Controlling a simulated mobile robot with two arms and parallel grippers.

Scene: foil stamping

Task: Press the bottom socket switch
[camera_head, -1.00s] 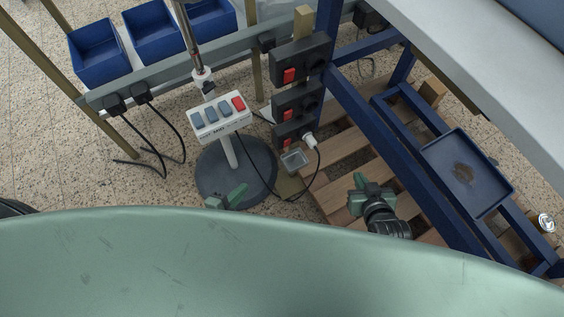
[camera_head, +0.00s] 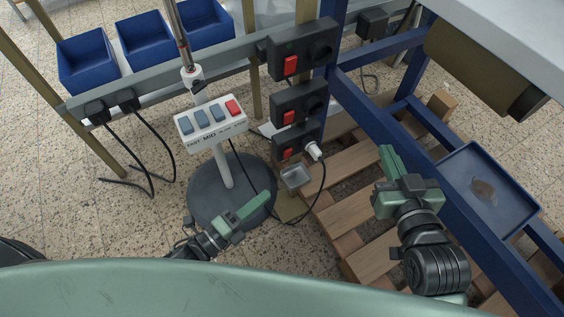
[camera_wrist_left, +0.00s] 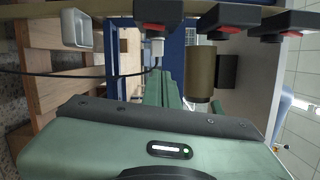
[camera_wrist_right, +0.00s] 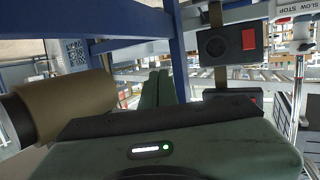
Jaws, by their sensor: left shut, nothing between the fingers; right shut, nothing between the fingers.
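Three black socket boxes with red switches are stacked on a post in the head view. The bottom socket box (camera_head: 295,143) has a red switch (camera_head: 287,154) and a white plug (camera_head: 313,151) in it. The middle box (camera_head: 299,103) and top box (camera_head: 302,50) are above. My left gripper (camera_head: 262,202) is shut and empty, below and left of the bottom box, over the round stand base. My right gripper (camera_head: 387,158) is shut and empty, right of the boxes, over the pallet. Both are apart from the switches. The left wrist view shows the socket boxes at its top edge.
A white button panel (camera_head: 211,124) stands on a pole with a round dark base (camera_head: 203,199). A small metal tray (camera_head: 295,177) lies below the sockets. A blue frame (camera_head: 365,105) and blue tray (camera_head: 487,190) are at right. A black cable (camera_head: 320,187) hangs from the plug.

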